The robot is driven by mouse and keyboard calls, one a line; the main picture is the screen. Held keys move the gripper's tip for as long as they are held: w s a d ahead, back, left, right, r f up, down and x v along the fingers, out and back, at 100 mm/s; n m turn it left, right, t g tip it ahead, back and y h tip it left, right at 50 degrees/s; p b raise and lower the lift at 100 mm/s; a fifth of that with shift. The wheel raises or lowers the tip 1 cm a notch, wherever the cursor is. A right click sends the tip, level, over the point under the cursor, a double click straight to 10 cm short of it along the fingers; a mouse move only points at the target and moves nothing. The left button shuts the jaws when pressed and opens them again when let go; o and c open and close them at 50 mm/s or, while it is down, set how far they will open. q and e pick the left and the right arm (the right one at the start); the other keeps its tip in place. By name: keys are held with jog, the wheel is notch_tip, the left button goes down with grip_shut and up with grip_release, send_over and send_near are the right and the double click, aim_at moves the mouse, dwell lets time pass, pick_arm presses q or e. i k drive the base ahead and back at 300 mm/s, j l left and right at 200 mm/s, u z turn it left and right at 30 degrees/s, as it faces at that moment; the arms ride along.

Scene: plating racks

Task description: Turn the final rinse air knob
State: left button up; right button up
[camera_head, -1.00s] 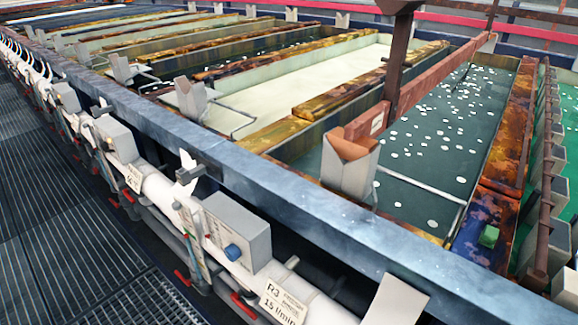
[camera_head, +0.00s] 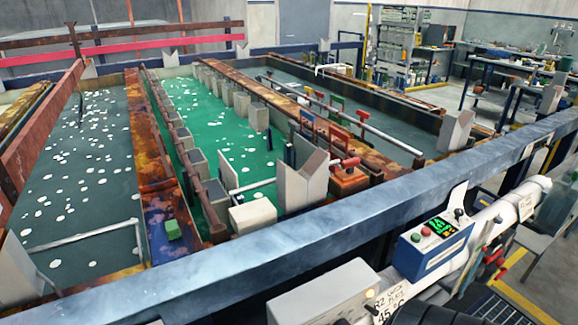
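No knob that I can identify as the final rinse air knob shows. A grey control box (camera_head: 333,293) is at the bottom, beside a label reading "R2" and "45 °C". A dark round part at its lower edge is cut off by the frame. To its right is a blue control box (camera_head: 432,247) with red and green buttons and a lit green display. A small dark knob or lever (camera_head: 459,213) stands at a white plate above the blue box; its label is too small to read. Neither of my grippers is in view.
A blue-grey rail (camera_head: 330,228) runs across between the control boxes and the tanks. Behind it are a green tank (camera_head: 215,125) and dark tanks with rusty dividers. Grey V-shaped supports (camera_head: 303,180) stand along the rail. Workbenches and shelves are at the back right.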

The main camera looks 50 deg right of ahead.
aim_at(500, 262)
jog(key=z, duration=3.1)
